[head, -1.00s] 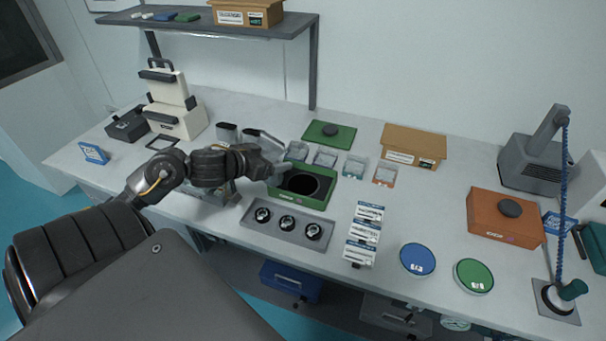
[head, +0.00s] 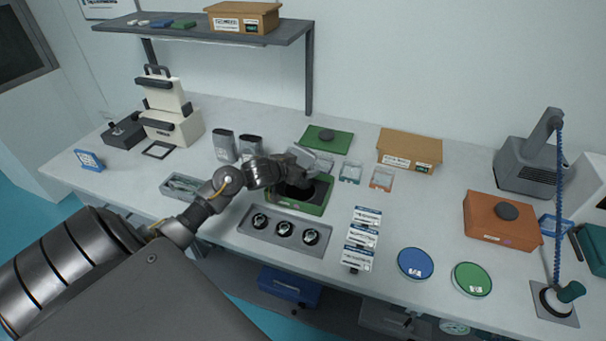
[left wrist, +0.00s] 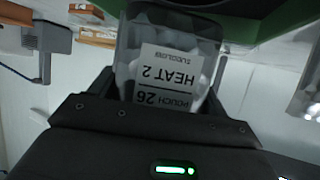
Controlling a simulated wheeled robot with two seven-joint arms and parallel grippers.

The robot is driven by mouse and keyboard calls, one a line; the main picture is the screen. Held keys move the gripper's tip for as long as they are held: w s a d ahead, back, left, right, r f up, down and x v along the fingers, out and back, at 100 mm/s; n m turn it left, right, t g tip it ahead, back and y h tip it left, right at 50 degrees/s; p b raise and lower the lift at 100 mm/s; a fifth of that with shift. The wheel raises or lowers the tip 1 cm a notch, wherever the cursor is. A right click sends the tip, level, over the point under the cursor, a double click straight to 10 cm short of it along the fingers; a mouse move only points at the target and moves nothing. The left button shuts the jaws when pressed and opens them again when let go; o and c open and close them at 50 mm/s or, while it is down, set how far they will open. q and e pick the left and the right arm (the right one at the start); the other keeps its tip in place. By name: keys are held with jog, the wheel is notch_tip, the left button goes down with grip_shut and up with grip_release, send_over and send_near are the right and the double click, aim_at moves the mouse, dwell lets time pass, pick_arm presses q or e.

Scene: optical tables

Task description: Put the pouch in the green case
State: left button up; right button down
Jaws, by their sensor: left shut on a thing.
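The green case (head: 300,209) stands open on the table, with a dark round opening partly hidden by my left arm. My left gripper (head: 303,160) is at the case's back edge, above it. It is shut on a clear pouch (left wrist: 204,52), whose white label reads "POUCH 26 HEAT 2" upside down in the left wrist view. A green rim of the case (left wrist: 270,25) shows behind the pouch there. A green lid with a black knob (head: 341,143) lies behind the case. My right gripper is not in view.
A grey tray with several round black-and-white parts (head: 245,226) lies in front of the case.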

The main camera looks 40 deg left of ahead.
pick_arm(q)
jog(key=shift+w+f, duration=0.15)
notch_tip(320, 180, down, 3)
jog(key=shift+w+r+p, duration=0.1)
jog(key=shift+w+p, duration=0.05)
jog(key=shift+p, duration=0.35)
jog(key=shift+f, duration=0.3)
jog(key=shift+f, duration=0.15)
jog(key=o, duration=1.1)
jog(key=shift+o, duration=0.2)
